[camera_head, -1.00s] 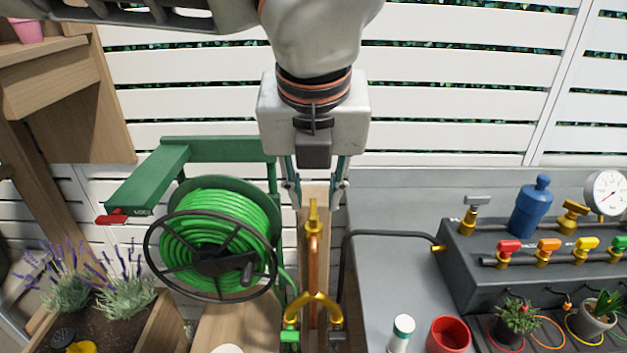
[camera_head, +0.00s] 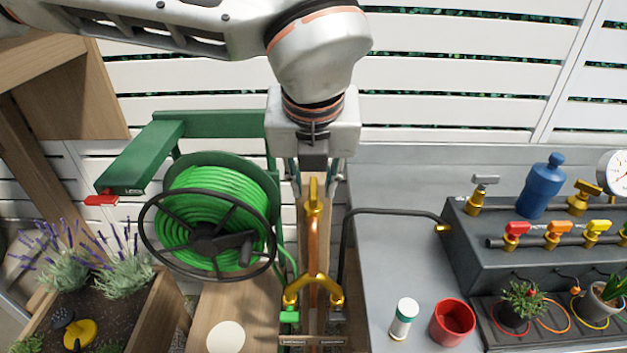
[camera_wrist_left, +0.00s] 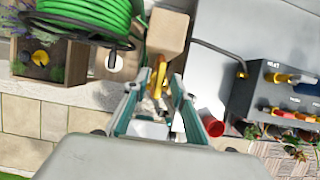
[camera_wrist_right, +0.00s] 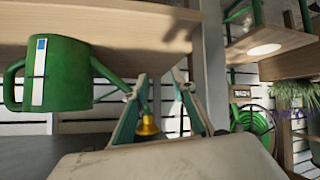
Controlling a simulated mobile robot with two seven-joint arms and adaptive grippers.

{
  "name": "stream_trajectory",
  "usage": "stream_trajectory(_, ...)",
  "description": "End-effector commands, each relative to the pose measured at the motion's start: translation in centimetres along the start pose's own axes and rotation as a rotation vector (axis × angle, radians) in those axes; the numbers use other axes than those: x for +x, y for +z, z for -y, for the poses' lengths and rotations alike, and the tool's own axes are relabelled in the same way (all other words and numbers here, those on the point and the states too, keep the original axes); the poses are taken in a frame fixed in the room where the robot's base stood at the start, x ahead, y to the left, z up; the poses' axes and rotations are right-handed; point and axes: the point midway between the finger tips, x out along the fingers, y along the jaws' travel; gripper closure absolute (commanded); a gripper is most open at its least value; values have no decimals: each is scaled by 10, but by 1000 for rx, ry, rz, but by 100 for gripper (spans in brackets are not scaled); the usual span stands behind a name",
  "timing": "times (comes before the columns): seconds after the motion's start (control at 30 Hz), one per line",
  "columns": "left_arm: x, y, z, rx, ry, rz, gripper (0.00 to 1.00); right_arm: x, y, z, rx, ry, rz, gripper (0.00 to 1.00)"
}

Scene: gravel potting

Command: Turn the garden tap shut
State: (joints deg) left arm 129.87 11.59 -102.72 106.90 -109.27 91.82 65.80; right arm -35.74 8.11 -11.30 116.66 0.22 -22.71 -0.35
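The brass garden tap (camera_head: 313,197) tops a copper pipe (camera_head: 313,250) against a wooden post, with a brass two-way splitter (camera_head: 314,288) below. My left gripper (camera_head: 314,188) points down over the tap, its fingers spread to either side of the tap's top. In the left wrist view the brass of the tap (camera_wrist_left: 158,76) shows between the open fingertips (camera_wrist_left: 154,86), with a gap visible. Contact cannot be made out. My right gripper (camera_wrist_right: 161,80) shows only in its own wrist view, open and empty, facing a shelf.
A green hose reel (camera_head: 210,220) stands left of the tap. On the right are a grey counter (camera_head: 385,250), a valve manifold, a red cup (camera_head: 452,322) and a white bottle (camera_head: 404,318). A green watering can (camera_wrist_right: 62,75) and a brass bell (camera_wrist_right: 148,125) are near my right gripper.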

Motion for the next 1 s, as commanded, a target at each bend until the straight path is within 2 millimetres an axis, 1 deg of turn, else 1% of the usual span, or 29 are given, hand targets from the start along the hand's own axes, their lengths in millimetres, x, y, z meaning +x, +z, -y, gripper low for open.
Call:
stream_trajectory(0.07, 0, 0, 0, 0, 0, 0, 74, 2, -4, -2, -1, 3, -8, 74)
stream_trajectory(0.17, 0, 0, 0, 0, 0, 0, 74, 2, -5, -3, -2, 4, -8, 74)
stream_trajectory(0.2, 0, 0, 0, 0, 0, 0, 80, 2, -4, -3, -2, 4, -7, 74)
stream_trajectory(0.27, 0, 0, 0, 0, 0, 0, 95, 2, -3, -2, -1, 4, -5, 74)
stream_trajectory(0.3, 0, 0, 0, 0, 0, 0, 100, 2, -2, -2, -1, 3, -3, 74)
stream_trajectory(0.67, 0, 0, 0, 19, -8, -1, 100, 0, 5, 0, 1, 0, 8, 74)
stream_trajectory(0.87, 0, 0, -2, 96, -40, -2, 100, 0, 4, 0, 1, 0, 8, 74)
stream_trajectory(1.0, 0, 0, -2, 190, -81, -2, 100, 0, 4, 0, 1, -1, 8, 74)
